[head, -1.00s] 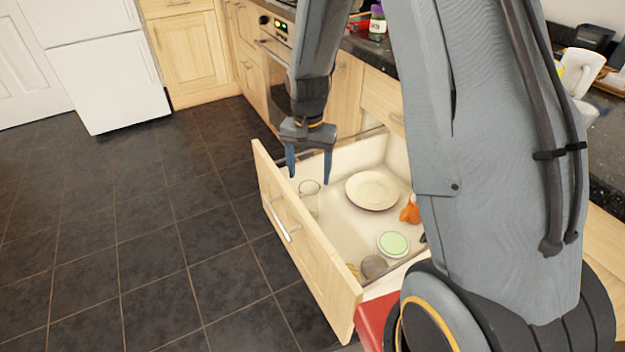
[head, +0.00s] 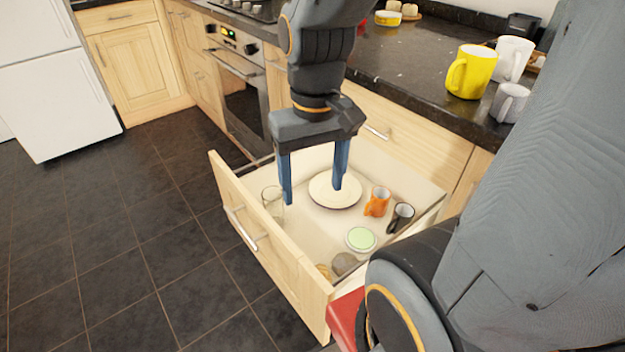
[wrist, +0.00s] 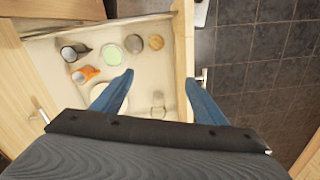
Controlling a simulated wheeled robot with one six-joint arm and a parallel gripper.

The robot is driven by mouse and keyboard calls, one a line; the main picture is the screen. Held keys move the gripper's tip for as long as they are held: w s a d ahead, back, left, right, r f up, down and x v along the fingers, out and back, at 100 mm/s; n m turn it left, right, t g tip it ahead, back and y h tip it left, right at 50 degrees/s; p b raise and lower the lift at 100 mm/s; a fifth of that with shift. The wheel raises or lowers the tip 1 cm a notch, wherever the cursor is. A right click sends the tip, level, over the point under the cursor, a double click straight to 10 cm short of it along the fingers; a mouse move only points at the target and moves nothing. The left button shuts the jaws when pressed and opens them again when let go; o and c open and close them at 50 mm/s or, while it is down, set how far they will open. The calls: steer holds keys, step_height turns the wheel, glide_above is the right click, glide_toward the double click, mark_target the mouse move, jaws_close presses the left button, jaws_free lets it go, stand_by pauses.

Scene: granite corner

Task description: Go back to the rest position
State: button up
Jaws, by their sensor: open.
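My gripper (head: 314,194) is open, with its two blue fingers pointing down above the open drawer (head: 292,272). Nothing is between the fingers. It also shows in the wrist view (wrist: 158,92), where the drawer lies below it. A white plate (head: 335,190), a clear glass (head: 273,203), an orange mug (head: 377,202), a dark mug (head: 400,217) and a round pale green item (head: 361,239) are in the drawer. In the head view, one finger overlaps the plate and the other is beside the glass.
The drawer sticks out from under a dark counter (head: 420,95). A yellow mug (head: 471,72), a white mug (head: 513,58) and a grey mug (head: 509,102) stand on the counter. An oven (head: 240,85) and a white fridge (head: 50,85) are farther left. The tiled floor (head: 130,250) is clear.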

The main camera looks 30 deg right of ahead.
steer(key=shift+n, duration=0.4)
steer(key=r+p, duration=0.1)
steer(key=p, duration=0.2)
steer(key=r+p, duration=0.2)
steer(key=p, duration=0.1)
steer(key=s+a+r+p, duration=0.1)
steer(key=r+p, duration=0.1)
steer(key=p, duration=0.2)
steer(key=shift+s+r, duration=0.1)
steer(key=shift+r, duration=0.15)
